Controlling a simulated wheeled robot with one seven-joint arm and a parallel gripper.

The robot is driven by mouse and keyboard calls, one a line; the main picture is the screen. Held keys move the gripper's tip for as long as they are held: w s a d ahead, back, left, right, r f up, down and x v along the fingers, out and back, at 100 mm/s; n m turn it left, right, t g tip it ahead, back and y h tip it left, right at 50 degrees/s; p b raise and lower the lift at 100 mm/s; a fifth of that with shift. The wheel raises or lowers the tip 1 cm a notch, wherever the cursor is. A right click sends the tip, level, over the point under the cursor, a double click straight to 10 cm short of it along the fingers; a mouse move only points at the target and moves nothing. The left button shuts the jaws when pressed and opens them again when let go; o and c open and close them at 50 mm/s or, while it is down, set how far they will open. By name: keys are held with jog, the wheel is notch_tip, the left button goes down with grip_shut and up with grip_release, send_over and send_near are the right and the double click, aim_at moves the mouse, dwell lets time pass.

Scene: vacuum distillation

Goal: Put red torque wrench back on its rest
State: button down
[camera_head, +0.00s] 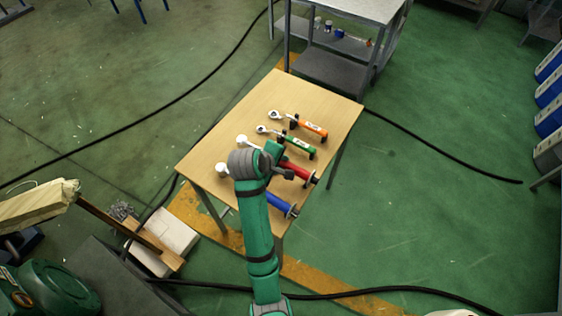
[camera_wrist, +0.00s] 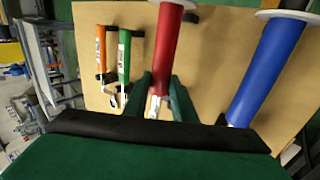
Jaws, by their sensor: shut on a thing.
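The red torque wrench (camera_head: 299,170) is at the table's right side in the head view, between the green and blue wrenches. In the wrist view its red handle (camera_wrist: 167,45) runs up from between my gripper's fingers. My gripper (camera_wrist: 160,90) is shut on the red torque wrench near the lower end of its handle. In the head view my arm covers part of the wrench. A rest under it is hidden, and I cannot tell whether the wrench touches one.
The wooden table (camera_head: 226,138) also holds an orange wrench (camera_head: 312,128), a green wrench (camera_head: 299,146) and a blue wrench (camera_head: 279,203). The blue one (camera_wrist: 270,65) lies right of my gripper in the wrist view. A grey metal cart (camera_head: 340,65) stands behind the table.

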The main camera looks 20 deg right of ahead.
jog(key=shift+f, duration=1.05)
jog(key=c, duration=1.4)
grip_release()
jog(key=shift+f, duration=0.1)
jog(key=v, duration=1.1)
jog(key=shift+d, duration=0.1)
jog(key=shift+w, duration=0.1)
